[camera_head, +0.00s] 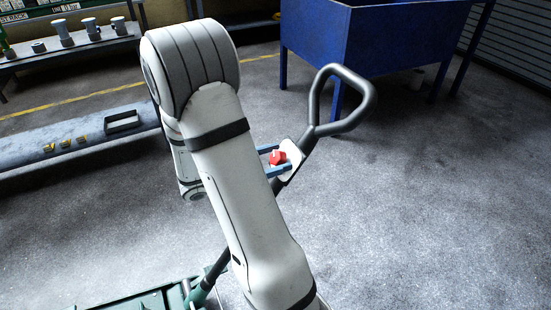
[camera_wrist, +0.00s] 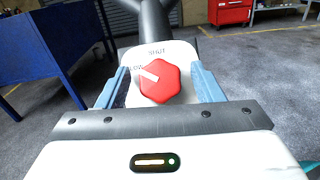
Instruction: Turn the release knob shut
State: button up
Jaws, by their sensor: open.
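The release knob is red with a lobed edge and a white pointer mark; it sits on a pale plate (camera_wrist: 158,55) on the jack's handle. In the wrist view the knob (camera_wrist: 161,82) lies between the two blue fingers of my gripper (camera_wrist: 163,88), with a gap on each side. The white mark points up and left, toward a label at the plate's left; "SHUT" is printed at the top of the plate. In the head view the knob (camera_head: 277,157) shows between the finger ends. The dark handle (camera_head: 312,120) rises to a loop grip. My gripper is open; my arm hides part of the handle.
The green jack body (camera_head: 150,297) is at the lower left. A blue bin on legs (camera_head: 370,50) stands behind the handle. A bench with a lower shelf (camera_head: 80,140) is at the left. A red cabinet (camera_wrist: 229,12) shows in the wrist view. The floor at right is clear.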

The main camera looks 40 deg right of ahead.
jog(key=c, duration=1)
jog(key=shift+m+g, duration=0.3)
jog(key=shift+m, duration=0.3)
jog(key=m+g+y, duration=0.1)
jog(key=m, duration=0.2)
jog(key=m+g+y, duration=0.1)
jog(key=m+g, duration=0.1)
jog(key=m, duration=0.1)
jog(key=shift+y, duration=0.3)
jog(key=m+g+y, duration=0.1)
jog(key=m+y, duration=0.1)
jog(key=m, duration=0.1)
jog(key=m+g+y, duration=0.1)
jog(key=m, duration=0.3)
jog(key=shift+y+p, duration=0.35)
jog(key=shift+y, duration=0.05)
jog(key=o, duration=1)
